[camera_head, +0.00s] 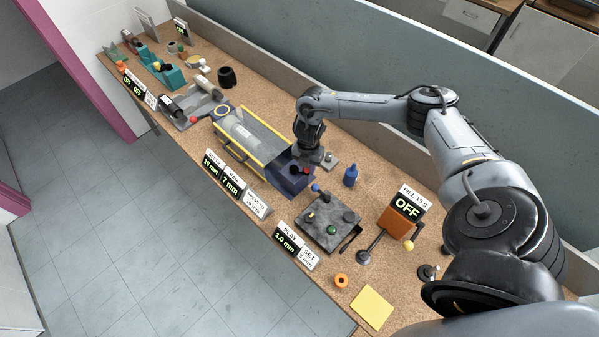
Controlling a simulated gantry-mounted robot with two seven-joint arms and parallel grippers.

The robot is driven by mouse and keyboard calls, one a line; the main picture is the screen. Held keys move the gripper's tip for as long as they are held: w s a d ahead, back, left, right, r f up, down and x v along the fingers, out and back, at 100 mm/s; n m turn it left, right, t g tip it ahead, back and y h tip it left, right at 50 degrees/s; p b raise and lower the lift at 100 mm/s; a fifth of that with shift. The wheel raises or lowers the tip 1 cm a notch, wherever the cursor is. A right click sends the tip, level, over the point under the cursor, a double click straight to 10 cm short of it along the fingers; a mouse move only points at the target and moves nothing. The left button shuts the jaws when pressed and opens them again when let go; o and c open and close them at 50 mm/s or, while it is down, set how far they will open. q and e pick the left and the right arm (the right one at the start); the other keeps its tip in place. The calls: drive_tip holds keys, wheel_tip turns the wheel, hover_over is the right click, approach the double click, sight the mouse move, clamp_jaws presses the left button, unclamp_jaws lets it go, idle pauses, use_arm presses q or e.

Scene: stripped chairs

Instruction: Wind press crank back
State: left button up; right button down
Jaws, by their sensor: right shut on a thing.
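The press is a long device with yellow rails (265,165), a grey cylinder (240,132) and a dark blue end block (285,180). My right gripper (304,165) is down at the dark blue end block, shut on the press crank. A small red part shows right by its fingertips; the gripper hides most of the crank, so its angle cannot be told. My left gripper is not in view.
Beside the block stand a blue bottle (350,176) and a dark plate fixture (330,222) with coloured knobs. Display signs (222,176) line the front edge. An orange box with an OFF sign (407,208) and a yellow sheet (371,307) lie nearer. A low wall runs behind.

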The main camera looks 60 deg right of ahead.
drive_tip(key=n+b, duration=0.1)
drive_tip(key=d+n+b, duration=0.1)
drive_tip(key=shift+w+f+n, duration=0.2)
drive_tip(key=shift+w+n, duration=0.05)
drive_tip(key=shift+n, duration=0.05)
drive_tip(key=shift+w+d+n+b, duration=0.1)
drive_tip(key=shift+d+n+b, duration=0.3)
drive_tip(key=shift+n, duration=0.4)
drive_tip(key=shift+d+r+n, duration=0.1)
drive_tip(key=shift+r+n, duration=0.05)
drive_tip(key=shift+n, duration=0.15)
drive_tip(key=shift+w, duration=0.1)
drive_tip(key=n+b, duration=0.1)
drive_tip(key=n, duration=0.1)
drive_tip(key=w+d+n+b, duration=0.1)
drive_tip(key=n+b, duration=0.1)
drive_tip(key=shift+w+d+n, duration=0.2)
drive_tip(key=shift+n, duration=0.2)
